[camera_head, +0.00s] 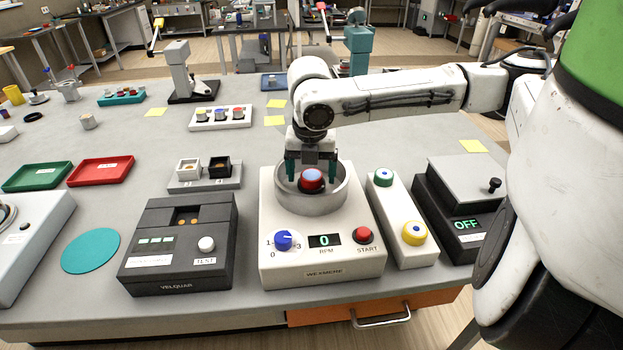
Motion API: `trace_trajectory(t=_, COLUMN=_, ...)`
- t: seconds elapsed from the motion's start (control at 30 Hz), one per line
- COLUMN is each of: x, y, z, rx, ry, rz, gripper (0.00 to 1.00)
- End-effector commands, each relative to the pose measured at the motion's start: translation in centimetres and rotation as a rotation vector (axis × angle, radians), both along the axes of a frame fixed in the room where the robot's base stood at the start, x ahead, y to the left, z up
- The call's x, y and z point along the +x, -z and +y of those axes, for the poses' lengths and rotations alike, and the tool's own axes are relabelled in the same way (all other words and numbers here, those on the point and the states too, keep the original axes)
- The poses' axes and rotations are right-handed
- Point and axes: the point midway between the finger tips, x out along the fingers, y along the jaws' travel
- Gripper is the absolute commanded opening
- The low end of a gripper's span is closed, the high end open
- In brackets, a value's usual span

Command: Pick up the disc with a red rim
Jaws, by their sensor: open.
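The disc with a red rim (312,181) has a light blue top and sits inside the round grey bowl (312,208) on top of a white machine. My gripper (311,174) points down over the bowl, its teal fingers apart. One finger is to the left of the disc and one to the right, and the disc shows between them. The fingertips are at about the level of the bowl's back rim. I cannot tell how far above the disc they are, or whether they touch the bowl.
The white machine (350,265) has a blue knob, a display reading 0 and a red START button. A dark tester (180,250) stands left. A white box with green and yellow buttons (398,215) and a dark box reading OFF (460,200) stand close on the right.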

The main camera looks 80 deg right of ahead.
Motion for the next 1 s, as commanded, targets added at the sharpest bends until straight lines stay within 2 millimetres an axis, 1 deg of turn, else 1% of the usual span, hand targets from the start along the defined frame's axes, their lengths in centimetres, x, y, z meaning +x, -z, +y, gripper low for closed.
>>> trace_trajectory(t=0.03, x=0.00, y=-0.01, z=0.00, rx=0.000, ry=0.000, rz=0.000, gripper=0.80)
trace_trajectory(t=0.07, x=0.00, y=-0.02, z=0.00, rx=0.000, ry=0.000, rz=0.000, gripper=0.77)
trace_trajectory(t=0.6, x=0.01, y=-0.05, z=0.01, rx=0.000, ry=0.000, rz=0.000, gripper=0.26)
trace_trajectory(t=0.67, x=0.01, y=-0.06, z=0.00, rx=-0.001, ry=0.000, rz=0.000, gripper=0.21)
trace_trajectory(t=0.7, x=0.01, y=-0.06, z=0.00, rx=-0.001, ry=0.000, rz=0.000, gripper=0.16)
trace_trajectory(t=0.87, x=0.01, y=-0.08, z=0.00, rx=-0.001, ry=0.000, rz=0.000, gripper=0.16)
trace_trajectory(t=1.0, x=0.03, y=-0.50, z=-0.04, rx=-0.002, ry=0.000, rz=-0.001, gripper=0.16)
